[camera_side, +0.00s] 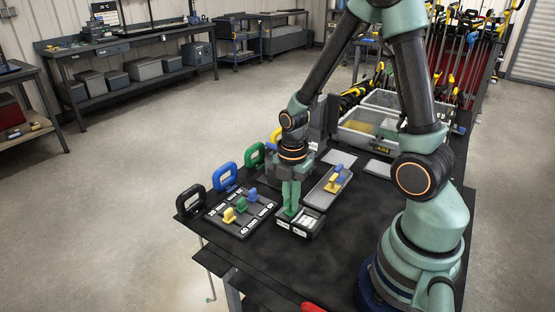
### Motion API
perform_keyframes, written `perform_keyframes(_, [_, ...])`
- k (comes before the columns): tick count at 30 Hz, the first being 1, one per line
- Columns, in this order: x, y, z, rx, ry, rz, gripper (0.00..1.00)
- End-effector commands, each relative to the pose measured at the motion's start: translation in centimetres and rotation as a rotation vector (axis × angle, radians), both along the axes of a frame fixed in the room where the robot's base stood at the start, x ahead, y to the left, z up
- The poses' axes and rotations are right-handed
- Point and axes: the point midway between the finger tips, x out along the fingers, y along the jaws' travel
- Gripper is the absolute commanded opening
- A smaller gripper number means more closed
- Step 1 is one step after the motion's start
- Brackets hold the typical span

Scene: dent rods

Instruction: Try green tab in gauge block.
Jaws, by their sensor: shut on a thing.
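My gripper (291,205) points down over the gauge block (306,228), a small dark block with pale labels on its front. Its fingers are shut on the green tab (290,213), which shows as a small bright green piece at the fingertips. The tab is at the left part of the block's top. I cannot tell whether it is inside an opening or just above it, as the fingers hide most of it.
Left of the block lies a dark board (262,208) with mm markings and yellow, green and blue pieces. Behind stand several coloured handles (226,177). A grey tray (318,199) holds yellow and blue pieces. A clear bin (357,138) is farther back.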

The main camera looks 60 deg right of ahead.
Motion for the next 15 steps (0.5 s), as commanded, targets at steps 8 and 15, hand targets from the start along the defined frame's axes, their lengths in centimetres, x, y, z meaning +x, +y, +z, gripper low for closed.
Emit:
perform_keyframes(8, [-0.03, 0.01, -0.31, 0.0, 0.001, 0.0, 0.0])
perform_keyframes(15, [-0.02, 0.0, -0.37, 0.0, 0.0, 0.0, 0.0])
